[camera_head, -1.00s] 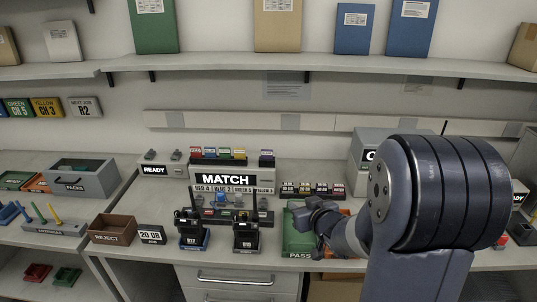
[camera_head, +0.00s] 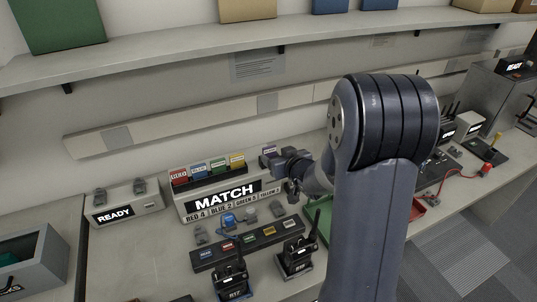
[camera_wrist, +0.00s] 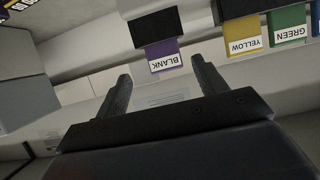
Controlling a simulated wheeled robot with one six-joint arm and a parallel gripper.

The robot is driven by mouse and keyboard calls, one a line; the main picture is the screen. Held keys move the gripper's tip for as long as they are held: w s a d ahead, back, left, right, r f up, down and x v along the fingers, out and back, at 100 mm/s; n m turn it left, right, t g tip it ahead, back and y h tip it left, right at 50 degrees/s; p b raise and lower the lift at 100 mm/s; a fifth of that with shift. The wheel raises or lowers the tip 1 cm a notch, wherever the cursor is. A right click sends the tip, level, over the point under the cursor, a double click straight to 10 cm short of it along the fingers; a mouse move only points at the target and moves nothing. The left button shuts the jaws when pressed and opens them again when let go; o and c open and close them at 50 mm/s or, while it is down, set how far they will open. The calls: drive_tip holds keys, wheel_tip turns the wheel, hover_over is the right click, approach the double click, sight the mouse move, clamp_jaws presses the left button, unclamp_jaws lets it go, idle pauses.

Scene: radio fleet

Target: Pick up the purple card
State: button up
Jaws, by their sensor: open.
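The purple card (camera_wrist: 164,56), labelled BLANK, stands in a dark holder (camera_wrist: 153,25) and appears upside down in the wrist view. In the head view the purple card (camera_head: 269,149) is small, at the right of the MATCH box and partly crowded by my gripper. My gripper (camera_wrist: 161,72) is open and empty. In the wrist view its two fingers point toward the card, one to each side of it in the picture. I cannot tell the remaining distance. In the head view my gripper (camera_head: 288,166) is close beside the card's holder.
The MATCH box (camera_head: 224,198) carries red, blue, green and yellow cards (camera_head: 237,160) in a row. A READY box (camera_head: 127,207) is at the left. Radios (camera_head: 296,253) and a dark strip of coloured tags (camera_head: 247,243) stand in front. A shelf (camera_head: 200,55) runs above.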

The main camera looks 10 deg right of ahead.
sight(270, 152)
drive_tip(key=x, duration=0.3)
drive_tip(key=p+x, duration=0.1)
drive_tip(key=x, duration=0.1)
drive_tip(key=shift+a, duration=0.3)
drive_tip(key=shift+w+a+f, duration=0.1)
drive_tip(key=shift+w+f, duration=0.1)
drive_tip(key=shift+w, duration=0.3)
drive_tip(key=c, duration=1)
